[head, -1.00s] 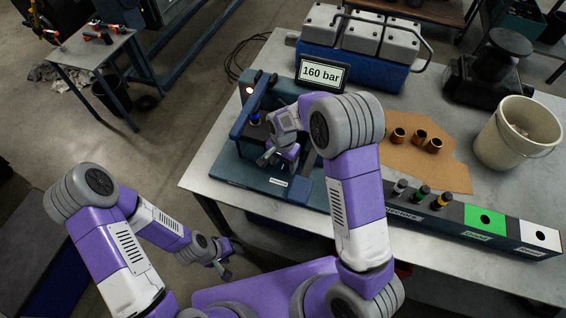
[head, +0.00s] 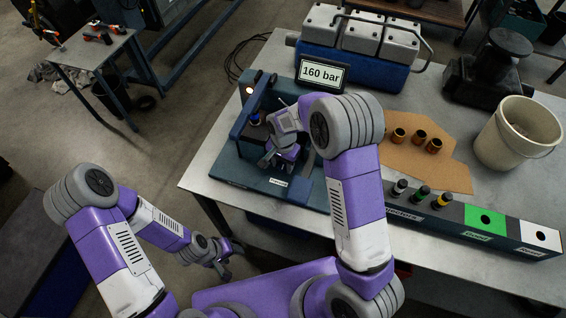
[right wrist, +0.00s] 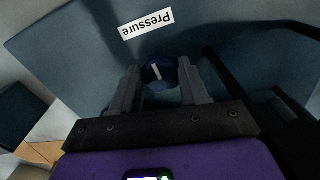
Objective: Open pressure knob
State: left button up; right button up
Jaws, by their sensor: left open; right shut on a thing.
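The pressure knob (right wrist: 158,73) is a small dark blue knob with a pale line on top. In the right wrist view it sits between the two fingers of my right gripper (right wrist: 155,88), which is shut on it. The white label "Pressure" (right wrist: 146,24) is on the blue panel beside it. In the head view my right gripper (head: 277,162) is low over the blue test stand (head: 225,170) and hides the knob. A display (head: 321,73) reads 160 bar. My left gripper (head: 226,262) is open and empty, off the table's front left side.
Right of my right arm is a blue rack (head: 466,229) with several small parts and green and white sections. Brass rings (head: 420,137) lie on cardboard (head: 445,171). A bucket (head: 519,140) and a blue engine block (head: 355,65) stand further back.

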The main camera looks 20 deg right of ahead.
aim_at(284, 166)
jog(key=n+b, duration=0.1)
jog(key=n, duration=0.4)
jog(key=shift+d, duration=0.1)
jog(key=n, duration=0.6)
jog(key=shift+d+b, duration=0.1)
jog(key=shift+b, duration=0.3)
jog(key=shift+n, duration=0.3)
jog(key=o, duration=1)
jog(key=shift+o, duration=0.2)
jog(key=shift+r, duration=0.15)
notch_tip(284, 166, up, 7)
jog(key=shift+r, duration=0.2)
